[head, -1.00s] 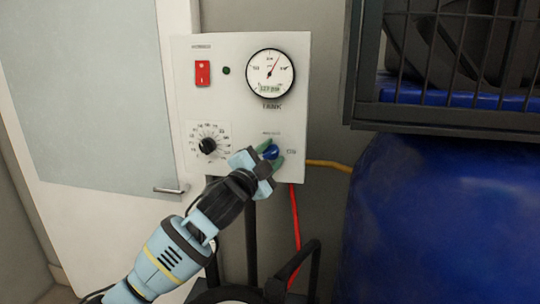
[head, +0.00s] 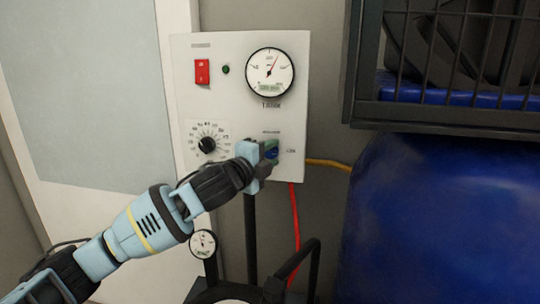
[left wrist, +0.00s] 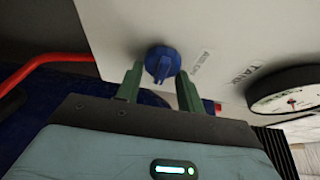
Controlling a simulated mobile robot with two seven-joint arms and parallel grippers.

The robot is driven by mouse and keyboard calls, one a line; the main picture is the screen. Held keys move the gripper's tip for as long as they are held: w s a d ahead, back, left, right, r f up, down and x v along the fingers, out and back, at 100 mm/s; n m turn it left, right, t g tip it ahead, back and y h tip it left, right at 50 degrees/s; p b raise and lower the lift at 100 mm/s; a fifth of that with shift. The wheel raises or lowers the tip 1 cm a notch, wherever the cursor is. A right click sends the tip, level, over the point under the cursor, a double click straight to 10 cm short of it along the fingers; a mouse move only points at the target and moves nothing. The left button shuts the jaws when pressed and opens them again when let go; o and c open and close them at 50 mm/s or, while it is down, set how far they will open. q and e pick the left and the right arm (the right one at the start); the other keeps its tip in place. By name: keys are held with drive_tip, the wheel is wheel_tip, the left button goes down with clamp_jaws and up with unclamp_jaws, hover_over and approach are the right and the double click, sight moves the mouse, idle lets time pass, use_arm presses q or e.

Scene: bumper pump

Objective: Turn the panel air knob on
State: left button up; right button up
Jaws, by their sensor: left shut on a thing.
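The blue air knob (head: 271,154) is at the lower right of the white panel (head: 235,110). My left gripper (head: 268,150) comes in from the lower left and is shut on the knob. In the left wrist view the knob (left wrist: 161,63) sits between the two green fingers (left wrist: 160,84), its ridge pointing toward the gripper. In the head view the gripper partly hides the knob. My right gripper is not in view.
The panel also bears a red switch (head: 202,71), a black dial (head: 206,144) and a tank gauge (head: 270,75). A yellow hose (head: 328,164) and red hose (head: 295,225) run near the gripper.

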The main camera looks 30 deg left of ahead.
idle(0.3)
use_arm(q)
drive_tip(key=o, duration=1)
drive_tip(key=shift+s+a, duration=0.1)
drive_tip(key=shift+s, duration=0.35)
drive_tip(key=shift+s+a, duration=0.15)
drive_tip(key=shift+s, duration=1)
drive_tip(key=shift+s+a, duration=0.2)
drive_tip(key=shift+s, duration=0.9)
drive_tip(key=shift+s+a, duration=0.15)
drive_tip(key=shift+s, duration=1)
